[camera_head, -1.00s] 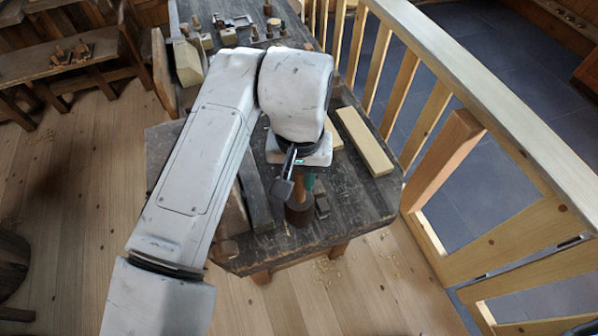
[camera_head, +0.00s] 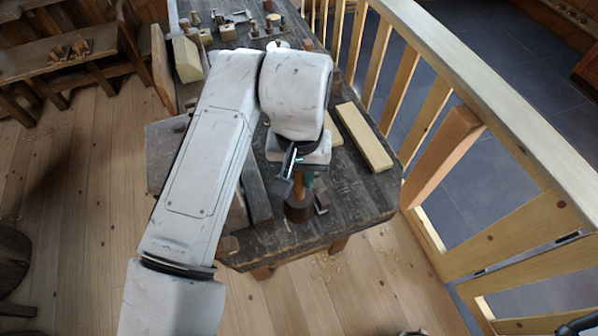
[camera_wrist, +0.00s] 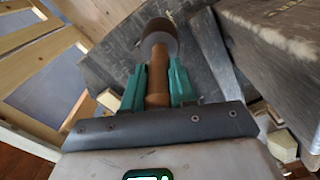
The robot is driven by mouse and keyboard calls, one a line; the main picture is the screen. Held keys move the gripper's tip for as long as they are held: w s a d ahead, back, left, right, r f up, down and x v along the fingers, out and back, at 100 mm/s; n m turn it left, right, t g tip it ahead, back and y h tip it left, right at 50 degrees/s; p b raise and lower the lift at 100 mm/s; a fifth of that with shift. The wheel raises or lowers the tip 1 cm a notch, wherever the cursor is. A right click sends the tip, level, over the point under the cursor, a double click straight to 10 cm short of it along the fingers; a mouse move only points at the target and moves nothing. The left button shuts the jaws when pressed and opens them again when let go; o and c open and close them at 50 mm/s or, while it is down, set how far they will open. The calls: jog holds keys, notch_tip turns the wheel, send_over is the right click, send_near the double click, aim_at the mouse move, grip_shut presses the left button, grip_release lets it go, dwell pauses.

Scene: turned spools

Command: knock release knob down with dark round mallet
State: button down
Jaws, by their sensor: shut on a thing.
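The dark round mallet (camera_head: 298,209) hangs head-down below my gripper (camera_head: 304,184), over the near part of the dark workbench. In the wrist view its brown handle (camera_wrist: 158,88) is between the two green fingers of my gripper (camera_wrist: 161,82), which are shut on it. The dark round head (camera_wrist: 159,38) is beyond the fingertips. I cannot tell whether the head touches the bench. I cannot surely make out the release knob. A small round brown piece (camera_head: 229,244) sits at the bench's near left corner.
The workbench (camera_head: 345,200) holds a pale board (camera_head: 364,137) right of my gripper and a long dark bar (camera_head: 256,190) to the left. A small dark metal piece (camera_head: 320,197) lies right of the mallet head. Several turned pieces stand at the back. A wooden railing (camera_head: 450,82) runs along the right.

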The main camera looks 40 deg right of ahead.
jog(key=shift+r, duration=0.7)
jog(key=shift+f, duration=0.1)
notch_tip(320, 180, down, 4)
jog(key=shift+b, duration=1.25)
jog(key=shift+r+p, duration=1.65)
jog(key=shift+r, duration=0.15)
notch_tip(320, 180, up, 4)
jog(key=p, duration=0.3)
jog(key=shift+r+p, duration=0.15)
jog(key=shift+p, duration=0.15)
jog(key=shift+r, duration=0.85)
jog(key=shift+d, duration=0.1)
